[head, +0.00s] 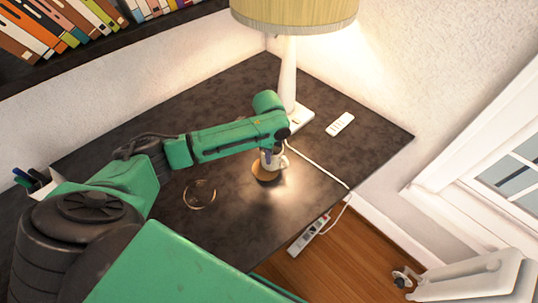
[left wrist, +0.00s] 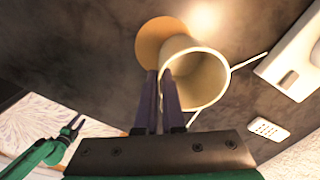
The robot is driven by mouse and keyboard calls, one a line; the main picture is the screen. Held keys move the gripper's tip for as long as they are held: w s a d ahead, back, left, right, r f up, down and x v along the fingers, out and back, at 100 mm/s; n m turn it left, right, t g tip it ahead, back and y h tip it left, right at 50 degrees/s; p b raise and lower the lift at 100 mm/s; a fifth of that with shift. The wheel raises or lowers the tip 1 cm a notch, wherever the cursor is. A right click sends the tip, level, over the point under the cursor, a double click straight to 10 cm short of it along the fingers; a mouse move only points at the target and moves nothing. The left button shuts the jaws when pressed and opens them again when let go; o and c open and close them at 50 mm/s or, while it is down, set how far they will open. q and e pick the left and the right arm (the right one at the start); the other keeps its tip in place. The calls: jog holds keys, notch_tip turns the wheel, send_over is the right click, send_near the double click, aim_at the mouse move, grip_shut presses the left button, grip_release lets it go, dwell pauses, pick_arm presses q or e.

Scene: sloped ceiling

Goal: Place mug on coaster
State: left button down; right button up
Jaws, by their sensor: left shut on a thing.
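The white mug (head: 272,160) is over or on the round tan coaster (head: 267,173) in the head view. In the left wrist view the mug (left wrist: 197,76) has its open mouth toward the camera and covers part of the coaster (left wrist: 156,40). I cannot tell whether its base touches the coaster. My left gripper (left wrist: 160,92) is shut on the mug's wall, one finger inside the rim. In the head view the green arm partly hides the mug. My right gripper (left wrist: 73,126) shows small in the left wrist view, fingers seemingly apart, away from the mug.
A lamp (head: 289,75) stands behind the mug, its cord running right. A white remote (head: 340,124) lies at the right. A thin round ring-like object (head: 199,194) lies left of the coaster. A pen holder (head: 42,183) is at the left. The dark tabletop's (head: 235,235) front is clear.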

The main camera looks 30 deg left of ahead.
pick_arm(q)
jog(key=c, duration=1)
grip_release()
notch_tip(320, 180, up, 12)
jog(key=shift+s+r+b, duration=0.1)
jog(key=shift+b, duration=0.55)
jog(key=shift+d, duration=0.1)
